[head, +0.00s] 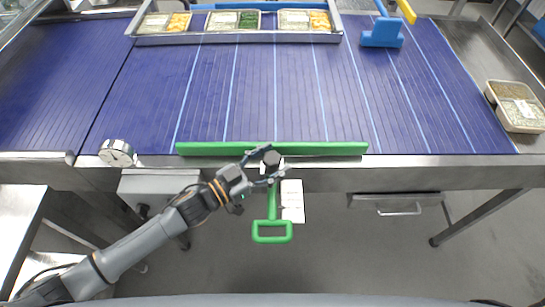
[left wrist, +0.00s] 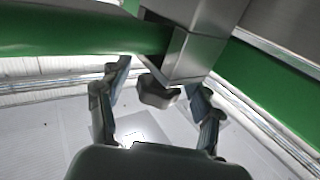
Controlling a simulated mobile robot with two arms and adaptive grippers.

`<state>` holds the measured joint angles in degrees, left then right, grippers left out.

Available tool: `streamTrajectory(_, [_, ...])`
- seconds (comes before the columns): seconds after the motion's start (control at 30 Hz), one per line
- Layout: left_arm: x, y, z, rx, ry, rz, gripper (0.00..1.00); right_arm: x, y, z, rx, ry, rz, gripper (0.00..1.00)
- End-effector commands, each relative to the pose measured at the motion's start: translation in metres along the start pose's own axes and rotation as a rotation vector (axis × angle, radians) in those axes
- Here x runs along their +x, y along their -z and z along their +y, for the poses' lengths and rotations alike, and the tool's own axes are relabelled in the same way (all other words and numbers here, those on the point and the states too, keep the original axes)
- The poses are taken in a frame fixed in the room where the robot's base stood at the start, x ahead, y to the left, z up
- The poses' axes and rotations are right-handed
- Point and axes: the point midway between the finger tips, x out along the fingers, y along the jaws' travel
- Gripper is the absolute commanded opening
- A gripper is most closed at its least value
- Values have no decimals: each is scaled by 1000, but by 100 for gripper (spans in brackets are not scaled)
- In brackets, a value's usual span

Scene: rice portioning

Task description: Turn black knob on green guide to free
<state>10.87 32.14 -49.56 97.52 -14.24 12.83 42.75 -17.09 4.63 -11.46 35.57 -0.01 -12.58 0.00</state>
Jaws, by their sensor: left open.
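The green guide (head: 200,148) is a long bar along the near edge of the blue conveyor, with a green handle (head: 272,237) hanging toward me. The black knob (head: 271,157) sits near the middle of the guide, at the top of the handle. In the left wrist view the knob (left wrist: 158,92) looks dark and faceted, under a grey metal block (left wrist: 190,50). My left gripper (head: 274,164) is open, with its fingers on either side of the knob. The wrist view shows gaps between the knob and both fingers (left wrist: 155,110). My right gripper is not in view.
A metal rack (head: 240,39) with filled trays stands at the back. A blue block (head: 382,33) is at the back right. A round dial (head: 116,153) is on the near rail at left. Filled containers (head: 518,107) are at far right. The middle of the belt is clear.

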Motion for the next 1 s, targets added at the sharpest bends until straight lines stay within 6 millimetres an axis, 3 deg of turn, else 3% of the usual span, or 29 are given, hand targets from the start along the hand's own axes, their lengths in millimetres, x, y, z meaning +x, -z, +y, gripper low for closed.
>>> streamTrajectory(0.27, [1, 0, 0, 0, 0, 1, 65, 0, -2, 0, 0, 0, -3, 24])
streamTrajectory(0.53, [1, 0, 0, -1, 0, 1, 10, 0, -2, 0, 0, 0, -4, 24])
streamTrajectory(0.77, [2, 2, 2, -6, 38, 6, 10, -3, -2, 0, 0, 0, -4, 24])
streamTrajectory(1.0, [2, 2, 2, -12, 213, 8, 10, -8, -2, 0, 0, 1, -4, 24])
